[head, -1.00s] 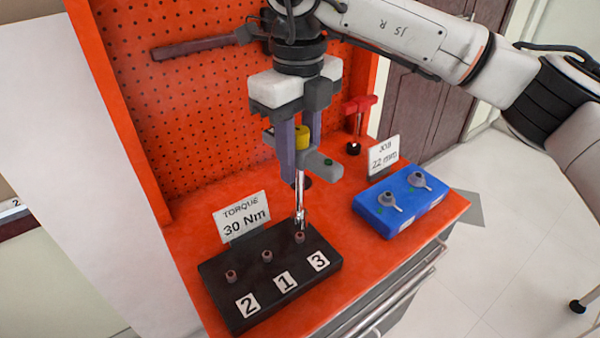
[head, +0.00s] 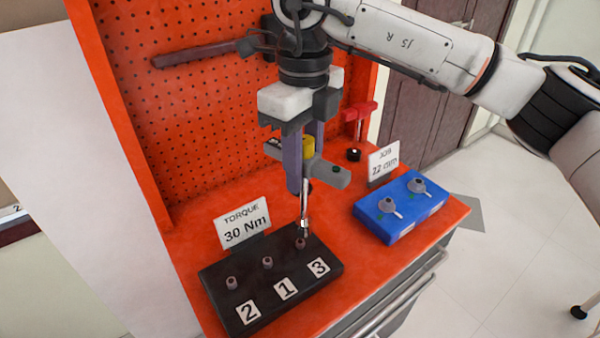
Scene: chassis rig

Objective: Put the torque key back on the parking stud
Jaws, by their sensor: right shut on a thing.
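The torque key has a grey cross handle (head: 335,175), a yellow collar (head: 308,147) and a chrome shaft (head: 304,205). My right gripper (head: 305,160) is shut on it near the collar, pointing down. The key stands nearly upright, its lower end over the stud by label 3 (head: 301,243) on the black block (head: 250,262). I cannot tell whether it touches that stud. A dark round spot (head: 309,187) shows behind the shaft, mostly hidden; I cannot tell whether it is the parking stud. My left gripper is not in view.
A sign (head: 242,222) reads "TORQUE 30 Nm". A blue block (head: 385,225) with two grey sockets stands right, beside a "JOB 22 mm" sign (head: 383,160). A red-handled tool (head: 360,110) stands behind, above a black base (head: 353,154). An orange pegboard (head: 190,110) closes the back.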

